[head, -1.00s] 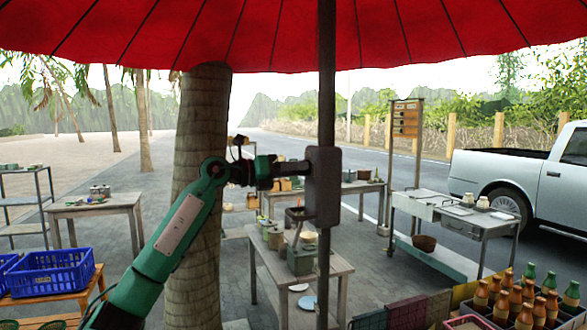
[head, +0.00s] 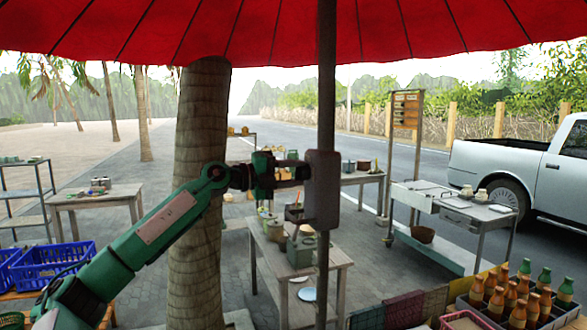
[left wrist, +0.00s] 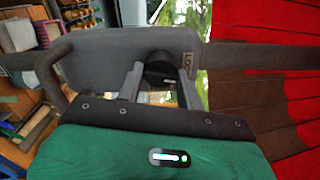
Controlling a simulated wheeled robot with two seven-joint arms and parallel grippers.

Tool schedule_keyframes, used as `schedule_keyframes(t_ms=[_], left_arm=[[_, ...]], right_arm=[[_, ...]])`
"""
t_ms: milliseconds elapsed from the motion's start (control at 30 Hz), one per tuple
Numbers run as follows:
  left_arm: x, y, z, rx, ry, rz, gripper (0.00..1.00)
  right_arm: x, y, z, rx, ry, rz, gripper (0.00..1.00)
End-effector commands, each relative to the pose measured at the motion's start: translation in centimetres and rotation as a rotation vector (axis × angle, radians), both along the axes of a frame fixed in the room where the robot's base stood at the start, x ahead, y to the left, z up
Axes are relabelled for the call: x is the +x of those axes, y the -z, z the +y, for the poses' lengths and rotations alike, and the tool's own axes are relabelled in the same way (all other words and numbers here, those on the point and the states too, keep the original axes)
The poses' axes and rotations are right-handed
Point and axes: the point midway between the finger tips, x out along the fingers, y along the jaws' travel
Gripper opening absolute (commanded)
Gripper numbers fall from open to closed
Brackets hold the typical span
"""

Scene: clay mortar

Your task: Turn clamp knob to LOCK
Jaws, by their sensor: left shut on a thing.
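The grey clamp (head: 322,190) is fixed around the umbrella pole (head: 327,90) in the head view. Its body also fills the upper part of the left wrist view (left wrist: 95,66). The round black knob (left wrist: 158,66) sits on the clamp face, with a small pale mark on its lower right side. A partly cut-off label (left wrist: 190,62) starting "LO" is right of the knob. My left gripper (head: 302,172) is at the clamp's left side; in the left wrist view its two fingers (left wrist: 160,76) are shut on the knob from either side. My right gripper is out of view.
A red umbrella canopy (head: 270,30) spreads overhead. A palm trunk (head: 200,130) stands behind my left arm. A wooden table with pots (head: 338,258) is below the clamp. Blue crates (head: 52,262) and a bottle crate (head: 500,315) stand at the lower corners.

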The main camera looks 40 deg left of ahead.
Motion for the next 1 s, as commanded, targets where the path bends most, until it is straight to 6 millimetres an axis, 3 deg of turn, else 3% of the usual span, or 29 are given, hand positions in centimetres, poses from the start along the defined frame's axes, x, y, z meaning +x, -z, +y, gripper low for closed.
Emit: schedule_keyframes(t_ms=[400,967,1000], left_arm=[[0.0,-0.1,0.0,-0.164,-0.001,0.085,0.14],[0.0,0.0,0.0,-0.188,0.000,0.097,0.14],[0.0,0.0,0.0,-0.188,0.000,0.097,0.44]], right_arm=[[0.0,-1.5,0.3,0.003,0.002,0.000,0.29],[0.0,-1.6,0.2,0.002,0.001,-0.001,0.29],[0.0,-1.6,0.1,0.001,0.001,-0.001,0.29]])
